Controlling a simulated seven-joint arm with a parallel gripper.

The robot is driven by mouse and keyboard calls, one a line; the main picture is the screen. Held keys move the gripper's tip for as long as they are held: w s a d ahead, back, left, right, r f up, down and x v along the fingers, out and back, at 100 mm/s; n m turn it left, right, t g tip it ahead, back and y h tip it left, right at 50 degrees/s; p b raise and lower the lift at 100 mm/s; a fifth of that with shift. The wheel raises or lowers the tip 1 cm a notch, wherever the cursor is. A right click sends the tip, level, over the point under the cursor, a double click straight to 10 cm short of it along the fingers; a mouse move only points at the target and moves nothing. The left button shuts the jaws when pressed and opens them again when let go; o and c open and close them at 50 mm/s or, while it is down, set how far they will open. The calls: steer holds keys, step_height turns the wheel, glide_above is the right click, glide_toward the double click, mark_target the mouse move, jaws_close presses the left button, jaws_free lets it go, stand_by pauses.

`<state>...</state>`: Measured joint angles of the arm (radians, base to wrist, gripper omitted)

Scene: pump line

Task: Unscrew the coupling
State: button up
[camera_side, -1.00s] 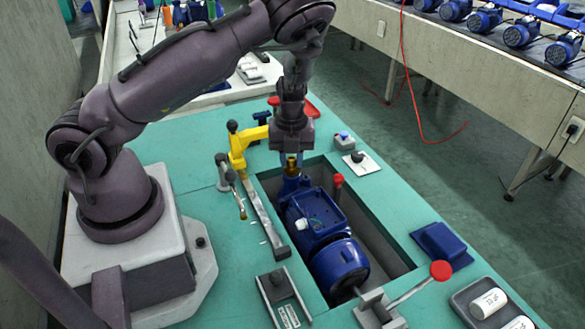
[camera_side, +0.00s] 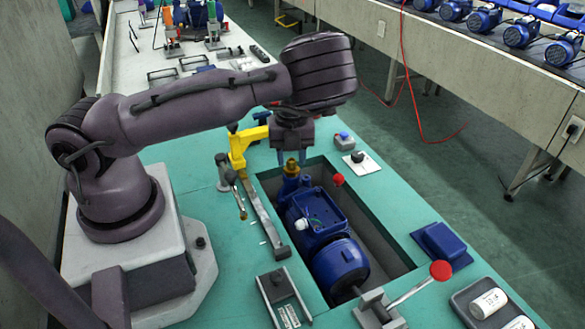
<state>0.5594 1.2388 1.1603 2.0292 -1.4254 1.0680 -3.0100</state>
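The coupling (camera_side: 291,168) is a small brass-coloured fitting on top of the far end of the blue pump (camera_side: 322,222). The pump lies in a rectangular recess in the green bench. My gripper (camera_side: 292,157) points down directly over the coupling, with its bluish fingers at about the coupling's top. One finger shows on each side, with a gap between them. I cannot tell from this view whether the fingers touch the brass.
A yellow clamp (camera_side: 243,143) stands just left of my gripper. A red-knobbed lever (camera_side: 440,270) and a blue block (camera_side: 441,244) lie to the right of the recess. A tray with white cylinders (camera_side: 489,302) is at the lower right. A red cable (camera_side: 405,85) hangs behind.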

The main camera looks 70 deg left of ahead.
steer(key=shift+r, duration=1.95)
steer(key=shift+r, duration=0.15)
step_height(320, 180, up, 6)
steer(key=s+a+f+m+g+h, duration=0.1)
steer(key=s+f+m+g+h, duration=0.25)
steer(key=m, duration=0.85)
steer(key=w+d+r+m+t+y, duration=0.1)
steer(key=w+r+m+t+y, duration=0.3)
steer(key=m, duration=1.2)
steer(key=shift+g+h, duration=0.25)
steer(key=f, duration=0.4)
steer(key=shift+s+f, duration=0.2)
steer(key=shift+f, duration=3.8)
